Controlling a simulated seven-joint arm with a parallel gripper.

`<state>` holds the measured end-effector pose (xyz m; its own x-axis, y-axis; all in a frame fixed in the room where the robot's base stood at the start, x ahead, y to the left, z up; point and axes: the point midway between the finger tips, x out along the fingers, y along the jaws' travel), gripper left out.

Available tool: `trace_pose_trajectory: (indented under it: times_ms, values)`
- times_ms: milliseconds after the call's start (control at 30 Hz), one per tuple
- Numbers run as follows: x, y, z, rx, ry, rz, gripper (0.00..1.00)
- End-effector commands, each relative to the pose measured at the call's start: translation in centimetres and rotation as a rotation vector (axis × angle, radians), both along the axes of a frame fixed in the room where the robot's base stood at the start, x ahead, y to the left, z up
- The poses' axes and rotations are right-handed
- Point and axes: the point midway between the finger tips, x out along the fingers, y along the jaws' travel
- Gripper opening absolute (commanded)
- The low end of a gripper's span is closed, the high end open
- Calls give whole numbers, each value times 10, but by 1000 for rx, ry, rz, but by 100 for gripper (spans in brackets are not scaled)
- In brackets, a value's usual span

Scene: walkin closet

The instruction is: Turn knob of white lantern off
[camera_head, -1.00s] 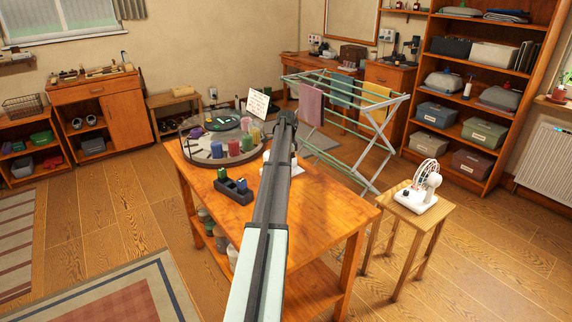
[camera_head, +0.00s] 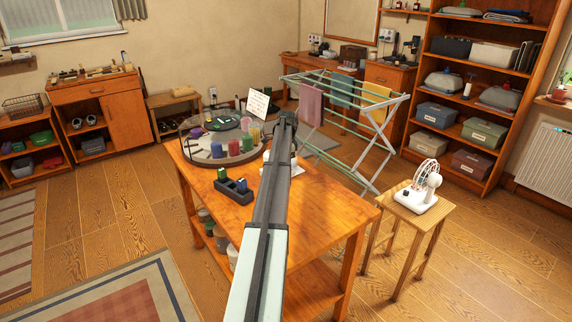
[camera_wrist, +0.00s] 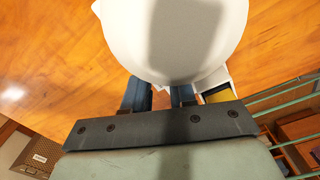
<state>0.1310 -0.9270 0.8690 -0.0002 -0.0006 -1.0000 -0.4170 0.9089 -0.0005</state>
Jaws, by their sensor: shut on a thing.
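The white lantern (camera_wrist: 180,35) fills the top middle of the wrist view as a smooth, rounded white body, with a shadow across it. In the head view only a small white part (camera_head: 266,156) shows beside my arm, on the wooden table. My gripper (camera_wrist: 160,97) is at the lantern's near side. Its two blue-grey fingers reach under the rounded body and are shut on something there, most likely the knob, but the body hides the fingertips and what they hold. In the head view my arm covers most of this spot.
A drying rack (camera_head: 345,105) stands behind. A white fan (camera_head: 420,190) is on a stool at the right. The table's front right is clear.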

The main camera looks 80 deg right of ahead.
Motion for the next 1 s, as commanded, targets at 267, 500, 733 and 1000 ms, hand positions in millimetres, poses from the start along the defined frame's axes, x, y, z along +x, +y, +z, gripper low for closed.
trace_pose_trajectory:
  times_ms: [267, 500, 733, 1000]
  values:
    - [0, 0, 0, 0, 0, 182, 0]
    - [0, 0, 0, 0, -1, 238, 0]
    - [0, 0, 0, 0, 0, 237, 27]
    - [0, 0, 0, 0, 0, 236, 52]
